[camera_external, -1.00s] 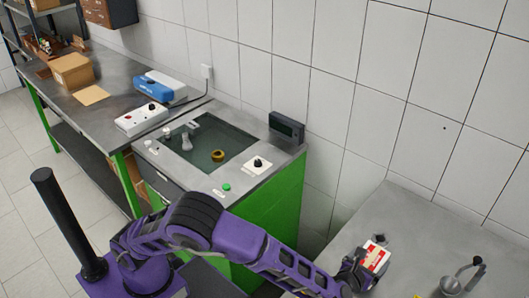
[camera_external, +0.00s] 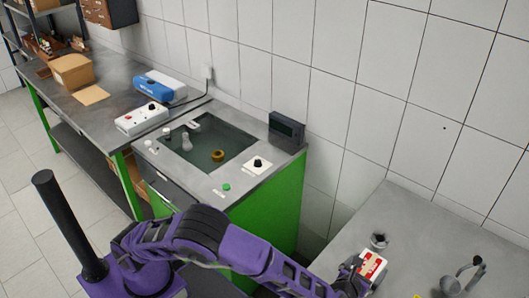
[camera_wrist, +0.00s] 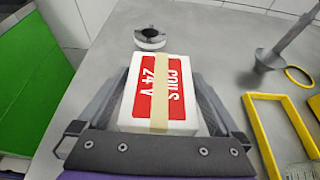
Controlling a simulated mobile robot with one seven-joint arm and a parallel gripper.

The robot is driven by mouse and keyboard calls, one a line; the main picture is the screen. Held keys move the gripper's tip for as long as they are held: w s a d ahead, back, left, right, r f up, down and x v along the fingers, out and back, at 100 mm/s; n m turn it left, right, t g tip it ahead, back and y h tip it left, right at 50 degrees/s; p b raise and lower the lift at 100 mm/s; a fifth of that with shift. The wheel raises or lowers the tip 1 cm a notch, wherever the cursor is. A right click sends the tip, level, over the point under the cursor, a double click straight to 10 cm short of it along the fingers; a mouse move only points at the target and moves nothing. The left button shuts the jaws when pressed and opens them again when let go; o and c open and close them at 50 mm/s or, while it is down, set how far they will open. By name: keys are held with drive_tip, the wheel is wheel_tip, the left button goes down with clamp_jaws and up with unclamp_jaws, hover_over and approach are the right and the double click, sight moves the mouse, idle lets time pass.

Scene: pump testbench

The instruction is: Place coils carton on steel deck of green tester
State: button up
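The coils carton (camera_wrist: 150,95) is white with a red label reading "COILS 24 V" and a tan tape strip. It sits between the two fingers of my gripper (camera_wrist: 163,100) in the wrist view, and both fingers appear to press its sides. In the external view the carton (camera_external: 373,266) and my gripper (camera_external: 362,272) are over the grey table at lower right; how high above it is unclear. The green tester (camera_external: 272,207) stands left of them, with its steel deck (camera_external: 238,180) on top.
The grey table (camera_external: 410,225) holds a round dark-topped part (camera_external: 379,240) and a metal fixture (camera_external: 468,272).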

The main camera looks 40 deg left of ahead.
drive_tip(key=v, duration=1.2)
drive_tip(key=shift+r+p, duration=0.2)
drive_tip(key=shift+p, duration=0.25)
